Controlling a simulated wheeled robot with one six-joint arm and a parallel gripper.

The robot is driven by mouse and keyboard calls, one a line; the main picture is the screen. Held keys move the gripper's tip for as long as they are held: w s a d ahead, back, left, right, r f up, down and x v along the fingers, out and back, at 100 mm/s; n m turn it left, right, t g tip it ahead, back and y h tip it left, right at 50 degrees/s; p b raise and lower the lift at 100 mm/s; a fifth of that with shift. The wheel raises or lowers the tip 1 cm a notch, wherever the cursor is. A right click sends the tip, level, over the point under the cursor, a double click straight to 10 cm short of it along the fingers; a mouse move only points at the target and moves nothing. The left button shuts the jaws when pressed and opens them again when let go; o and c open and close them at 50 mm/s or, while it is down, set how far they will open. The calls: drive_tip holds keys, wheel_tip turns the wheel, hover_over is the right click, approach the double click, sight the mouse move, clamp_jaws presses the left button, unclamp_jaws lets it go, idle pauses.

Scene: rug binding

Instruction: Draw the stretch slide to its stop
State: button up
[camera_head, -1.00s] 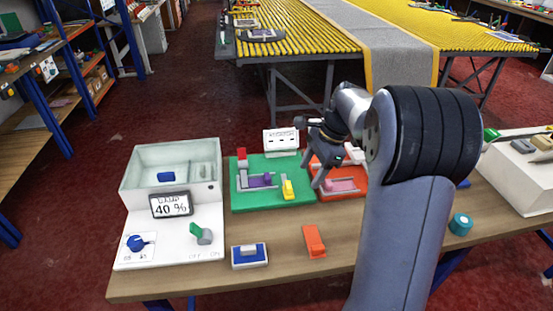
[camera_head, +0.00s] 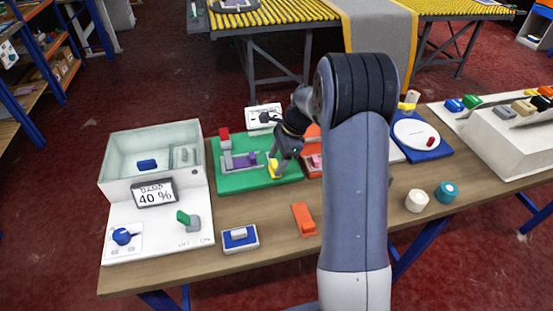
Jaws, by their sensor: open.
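A green board (camera_head: 232,183) lies on the workbench, left of my arm. It carries a red block (camera_head: 224,138), a grey track with a purple slider (camera_head: 242,161), and an upright yellow piece (camera_head: 273,168). An orange board with a pink part (camera_head: 315,161) is next to it, mostly hidden by my arm. Which of these is the stretch slide cannot be read from a label. My gripper (camera_head: 281,166) is open and points down at the green board's right edge, close to the yellow piece. Whether it touches that piece cannot be told.
A white box unit with a 40 % display (camera_head: 155,193) stands at left. A blue-and-white switch (camera_head: 239,238) and an orange block (camera_head: 304,219) lie in front. White (camera_head: 417,201) and teal knobs (camera_head: 446,192), a blue board with a white disc (camera_head: 436,154) and a white console (camera_head: 505,145) are at right.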

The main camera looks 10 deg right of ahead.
drive_tip(key=shift+f, duration=0.2)
clamp_jaws()
idle(0.6)
